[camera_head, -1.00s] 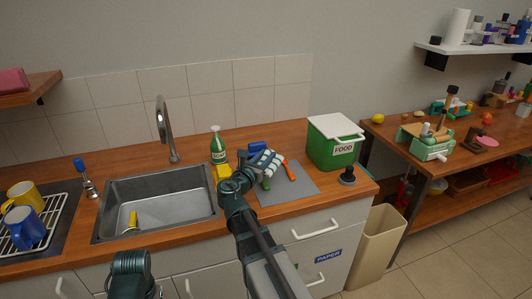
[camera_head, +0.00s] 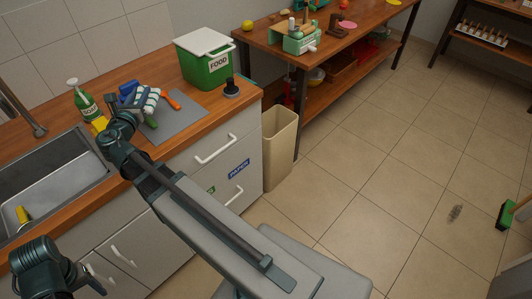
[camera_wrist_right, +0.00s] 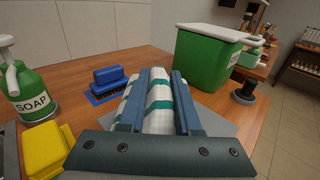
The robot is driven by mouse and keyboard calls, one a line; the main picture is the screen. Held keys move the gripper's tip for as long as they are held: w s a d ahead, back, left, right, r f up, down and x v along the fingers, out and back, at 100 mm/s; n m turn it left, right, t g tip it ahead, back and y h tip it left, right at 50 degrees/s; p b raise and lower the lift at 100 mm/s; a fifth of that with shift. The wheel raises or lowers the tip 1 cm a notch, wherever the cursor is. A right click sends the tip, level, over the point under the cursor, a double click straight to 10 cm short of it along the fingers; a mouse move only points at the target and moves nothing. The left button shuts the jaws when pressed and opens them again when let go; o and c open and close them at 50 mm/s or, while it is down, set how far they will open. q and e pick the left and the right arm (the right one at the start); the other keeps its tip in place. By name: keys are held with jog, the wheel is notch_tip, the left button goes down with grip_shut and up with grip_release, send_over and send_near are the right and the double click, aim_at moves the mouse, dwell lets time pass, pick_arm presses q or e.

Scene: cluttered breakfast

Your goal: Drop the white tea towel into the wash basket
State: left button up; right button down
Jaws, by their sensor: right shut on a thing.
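The white tea towel (camera_wrist_right: 158,112) has green stripes and is bunched between the two blue fingers of my right gripper (camera_wrist_right: 158,76) in the right wrist view. I cannot tell whether the towel touches the counter. Part of my left arm shows at the lower left of the head view, but its gripper does not. I see nothing that is clearly a wash basket.
A green FOOD bin (camera_head: 205,62) stands at the back of the counter, with a black round-based object (camera_head: 231,88) near it. A soap bottle (camera_head: 86,103), yellow sponge (camera_wrist_right: 43,148) and blue brush (camera_wrist_right: 109,82) are close by. A tall beige bin (camera_head: 279,150) stands on the floor. Open floor lies right.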

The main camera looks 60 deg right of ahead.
pick_arm(q)
jog(key=shift+r, duration=0.1)
pick_arm(e)
jog(key=shift+r, duration=0.1)
dwell(0.5)
pick_arm(q)
notch_tip(320, 180, up, 10)
jog(key=p, duration=0.9)
jog(key=shift+f+p, duration=0.25)
jog(key=shift+p, duration=0.05)
pick_arm(e)
notch_tip(320, 180, up, 9)
jog(key=shift+r, duration=0.2)
pick_arm(q)
jog(key=shift+r, duration=0.1)
jog(key=shift+c, duration=0.7)
pick_arm(e)
jog(key=shift+r, duration=0.1)
pick_arm(q)
jog(key=shift+d+f, duration=0.1)
jog(key=shift+f, duration=0.1)
jog(key=shift+c, duration=0.2)
pick_arm(e)
jog(key=shift+d, duration=0.1)
